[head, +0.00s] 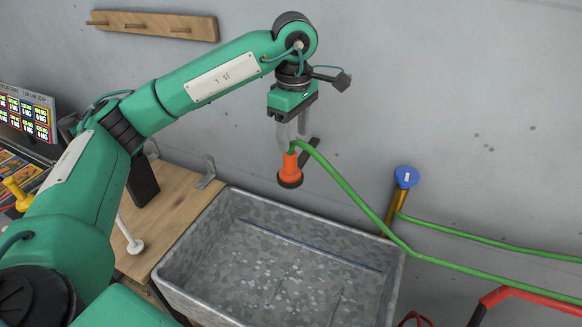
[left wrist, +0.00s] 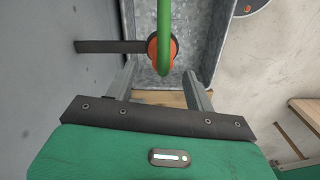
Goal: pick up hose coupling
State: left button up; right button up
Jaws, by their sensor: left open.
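The hose coupling (head: 290,168) is orange with a dark round lower end, and a green hose (head: 345,185) runs from its top. It stands upright above the tub, at the end of a dark bracket (head: 310,152) on the wall. My left gripper (head: 292,140) points down just above the coupling, its jaws open and empty. In the left wrist view the coupling (left wrist: 153,50) shows beyond the fingertips, partly hidden by the hose, and the gripper's fingers (left wrist: 160,72) stand apart on either side of the hose line. My right gripper is not in view.
A grey metal tub (head: 180,277) stands below. A wooden bench (head: 168,190) is at left. A blue-topped post (head: 405,177) stands at the wall behind the tub's right end, with hose near it. A wooden peg rack (head: 155,25) hangs upper left. A red frame (head: 525,295) is lower right.

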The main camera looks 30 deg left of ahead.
aim_at(290, 153)
pick_arm(q)
jog(key=shift+s+f, duration=0.2)
jog(key=shift+f, duration=0.75)
jog(key=shift+a+f+p, duration=0.15)
jog(key=shift+f+p, duration=0.1)
jog(key=shift+p, duration=0.3)
jog(key=f, duration=0.1)
jog(key=f+p, duration=0.2)
jog(key=f, duration=0.1)
jog(key=shift+a, duration=0.25)
jog(key=shift+f, duration=0.35)
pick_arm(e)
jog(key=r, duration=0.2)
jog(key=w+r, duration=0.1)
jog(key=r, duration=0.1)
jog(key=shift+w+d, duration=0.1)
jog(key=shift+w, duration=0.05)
pick_arm(q)
jog(key=shift+c, duration=0.8)
jog(key=c, duration=1)
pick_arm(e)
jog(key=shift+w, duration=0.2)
pick_arm(q)
jog(key=shift+o, duration=0.2)
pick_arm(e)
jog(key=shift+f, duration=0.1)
